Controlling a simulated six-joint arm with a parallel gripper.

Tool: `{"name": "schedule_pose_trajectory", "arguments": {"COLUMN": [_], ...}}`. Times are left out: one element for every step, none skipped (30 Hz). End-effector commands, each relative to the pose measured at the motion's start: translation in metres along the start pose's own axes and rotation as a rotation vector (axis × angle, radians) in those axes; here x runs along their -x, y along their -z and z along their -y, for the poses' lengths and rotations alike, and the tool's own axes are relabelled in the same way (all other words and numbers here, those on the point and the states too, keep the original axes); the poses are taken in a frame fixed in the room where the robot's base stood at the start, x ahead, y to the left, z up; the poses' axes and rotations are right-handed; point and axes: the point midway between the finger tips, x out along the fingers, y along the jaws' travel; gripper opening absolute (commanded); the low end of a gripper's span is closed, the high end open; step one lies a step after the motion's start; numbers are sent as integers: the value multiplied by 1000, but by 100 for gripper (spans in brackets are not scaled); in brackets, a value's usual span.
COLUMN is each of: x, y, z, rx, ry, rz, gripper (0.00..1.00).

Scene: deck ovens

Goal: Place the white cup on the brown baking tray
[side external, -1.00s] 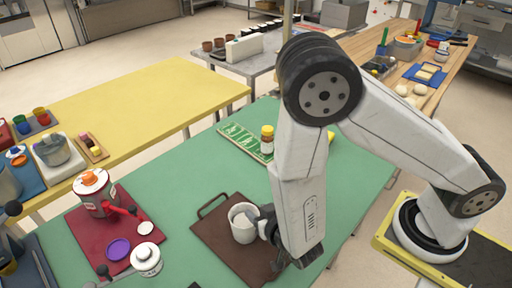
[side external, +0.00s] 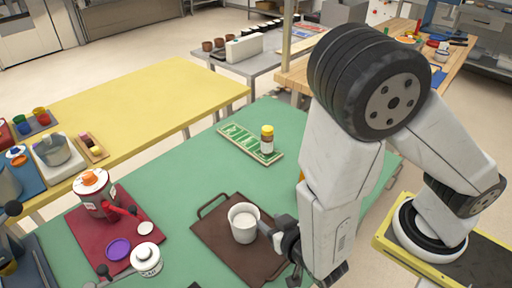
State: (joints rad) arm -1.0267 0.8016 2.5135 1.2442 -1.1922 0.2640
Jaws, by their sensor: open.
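The white cup (side external: 243,224) stands upright on the brown baking tray (side external: 217,238), near the tray's middle. The tray lies flat on the green table and has a handle at its far left edge. My gripper (side external: 268,228) is just to the right of the cup, with its fingertips pointing at the cup. It is open and appears apart from the cup, though the small gap is hard to judge. My wrist hangs over the tray's right side and hides part of its edge.
A red mat (side external: 125,253) at left holds a red-and-white canister (side external: 95,192), a purple lid (side external: 118,249) and a white lidded jar (side external: 146,259). Green table (side external: 190,178) is clear behind the tray.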

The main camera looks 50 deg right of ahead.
Motion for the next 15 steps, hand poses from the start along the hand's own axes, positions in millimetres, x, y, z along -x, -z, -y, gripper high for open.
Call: {"name": "schedule_pose_trajectory", "arguments": {"x": [0,0,0,0,0,0,0,0,0,0,0,-1,-1,-2,-3], "y": [0,0,0,0,0,0,0,0,0,0,0,0,0,0,0], "z": [0,0,0,0,0,0,0,0,0,0,0,0,0,1,2], "rx": [0,0,0,0,0,0,0,0,0,0,0,-1,-3,-5,-8], "ry": [0,0,0,0,0,0,0,0,0,0,0,0,0,1,2], "rz": [0,0,0,0,0,0,0,0,0,0,1,5,10,16,27], "gripper": [50,50,50,50,50,50,50,50,50,50,50,50,50,50,50]}}
